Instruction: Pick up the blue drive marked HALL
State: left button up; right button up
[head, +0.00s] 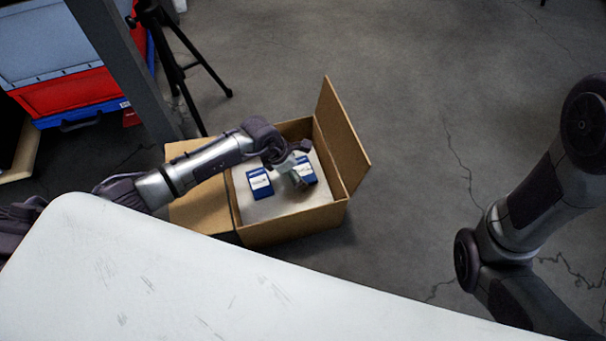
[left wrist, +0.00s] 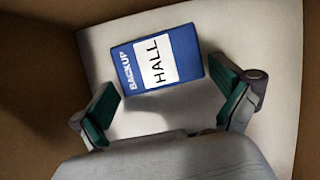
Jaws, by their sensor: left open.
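A blue drive with a white label reading HALL and the word BACKUP (left wrist: 128,68) lies flat on a pale surface in the left wrist view. My left gripper (left wrist: 172,98) is open, with its green-padded fingers apart and the drive just beyond the fingertips, between their lines. In the head view my left gripper (head: 297,177) reaches down into a cardboard box (head: 290,230), beside a blue drive (head: 307,168) that it partly covers. Another blue drive (head: 260,184) lies to the left. Their labels are too small to read there. My right gripper is out of view.
The box's open flaps (head: 342,135) stand up at right and spread out at left. A white table (head: 180,290) fills the front. A tripod (head: 180,70) and red and blue crates (head: 65,95) stand behind. Grey floor is clear to the right of the box.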

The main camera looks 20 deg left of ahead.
pick_arm(q)
jog(key=shift+r, duration=0.1)
jog(key=c, duration=0.9)
